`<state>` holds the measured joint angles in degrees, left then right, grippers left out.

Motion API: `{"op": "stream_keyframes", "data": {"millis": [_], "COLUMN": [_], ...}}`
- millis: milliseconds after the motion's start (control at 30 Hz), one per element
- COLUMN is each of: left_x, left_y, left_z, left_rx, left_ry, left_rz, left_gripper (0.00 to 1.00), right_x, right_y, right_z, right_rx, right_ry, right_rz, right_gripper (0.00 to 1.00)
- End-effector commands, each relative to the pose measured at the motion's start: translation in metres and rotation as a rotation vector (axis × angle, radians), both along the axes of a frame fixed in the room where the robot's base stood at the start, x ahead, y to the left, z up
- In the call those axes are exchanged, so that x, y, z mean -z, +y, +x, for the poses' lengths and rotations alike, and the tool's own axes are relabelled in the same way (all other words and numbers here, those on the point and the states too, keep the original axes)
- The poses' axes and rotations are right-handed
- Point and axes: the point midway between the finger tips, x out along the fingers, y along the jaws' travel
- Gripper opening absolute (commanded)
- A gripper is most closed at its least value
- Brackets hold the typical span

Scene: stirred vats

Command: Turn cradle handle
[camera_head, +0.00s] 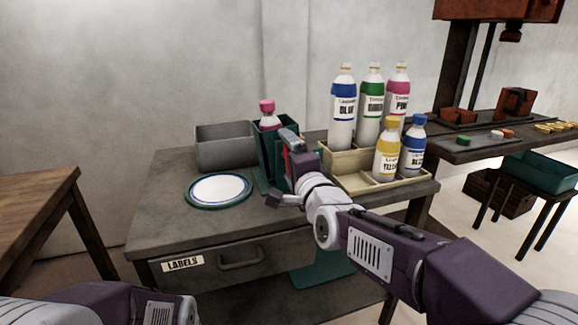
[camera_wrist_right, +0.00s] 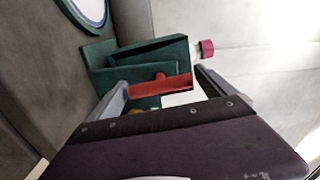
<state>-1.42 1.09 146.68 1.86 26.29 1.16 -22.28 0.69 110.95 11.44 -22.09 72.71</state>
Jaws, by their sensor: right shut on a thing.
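The dark green cradle (camera_head: 266,155) stands on the grey table and holds a bottle with a pink cap (camera_head: 267,106). In the right wrist view the cradle (camera_wrist_right: 140,60) looks tilted, and the pink cap (camera_wrist_right: 206,48) shows beyond its right end. The red handle (camera_wrist_right: 160,87) lies between the fingers of my right gripper (camera_wrist_right: 162,82), which is shut on it. In the head view my right gripper (camera_head: 289,166) is at the cradle's right side and hides part of it. My left arm shows at the lower left, but its gripper is out of view.
A round plate (camera_head: 220,189) lies left of the cradle, with a grey bin (camera_head: 225,150) behind. A wooden rack (camera_head: 352,159) with several labelled bottles stands close to the right. A drawer marked LABELS (camera_head: 218,261) is in the table front.

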Motion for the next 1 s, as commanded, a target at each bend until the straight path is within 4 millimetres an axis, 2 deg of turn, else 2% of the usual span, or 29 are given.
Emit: {"op": "stream_keyframes", "data": {"millis": [300, 867, 900, 1000], "left_x": [0.0117, 0.0127, 0.0127, 0.0127], "left_y": [0.0, 0.0001, 0.0001, 0.0], "left_z": [0.0, 0.0, 0.0, 0.0], "left_rx": [0.0, 0.0, 0.0, 0.0], "left_ry": [0.0, 0.0, 0.0, 0.0], "left_rz": [0.0, 0.0, 0.0, 0.0], "left_gripper": [0.63, 0.63, 0.63, 0.63], "right_x": [0.0024, 0.0016, 0.0016, 0.0013], "right_y": [0.0002, 0.0002, 0.0002, 0.0002], "right_z": [0.0, 0.0, 0.0, 0.0001], "right_rx": [-0.001, 0.0, 0.0, 0.0], "right_ry": [0.037, 0.047, 0.047, 0.045], "right_rz": [0.104, 0.127, 0.127, 0.126], "right_gripper": [0.54, 0.54, 1.0, 1.0]}}
